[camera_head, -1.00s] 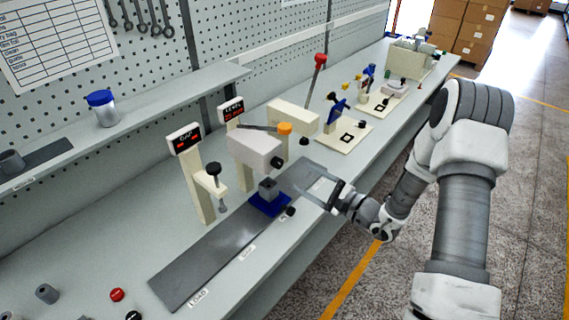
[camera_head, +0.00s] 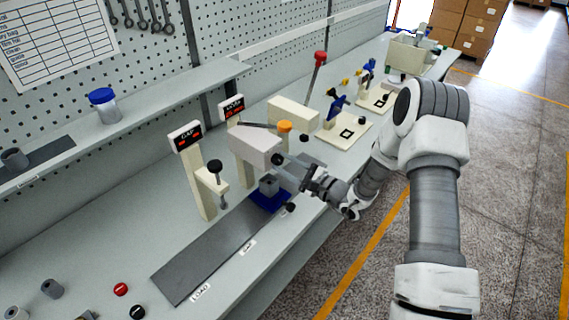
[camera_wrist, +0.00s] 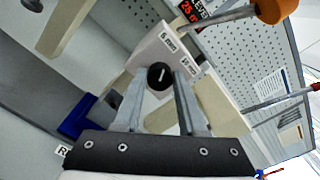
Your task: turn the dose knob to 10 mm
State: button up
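The dose knob (camera_head: 277,160) is a small black knob on the face of the pale dispenser head (camera_head: 253,146). My gripper (camera_head: 290,163) is in front of the knob. In the wrist view its two fingers (camera_wrist: 161,80) are apart, one on each side of the knob. I cannot tell whether they touch it.
A blue fixture (camera_head: 271,200) holding a grey block stands below the head on the dark metal strip (camera_head: 205,262). An orange-tipped lever (camera_head: 284,126) sits above. A gap gauge post (camera_head: 197,180) stands left.

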grip_shut()
jog(key=shift+m, duration=0.4)
jog(key=shift+d+m+b, duration=0.1)
jog(key=shift+m+b, duration=0.4)
jog(key=shift+m, duration=0.1)
jog(key=m, duration=0.3)
jog(key=shift+m, duration=0.3)
jog(key=m, duration=0.4)
jog(key=shift+w+r, duration=0.1)
jog(key=shift+m+p, duration=0.3)
jog(key=shift+m, duration=0.9)
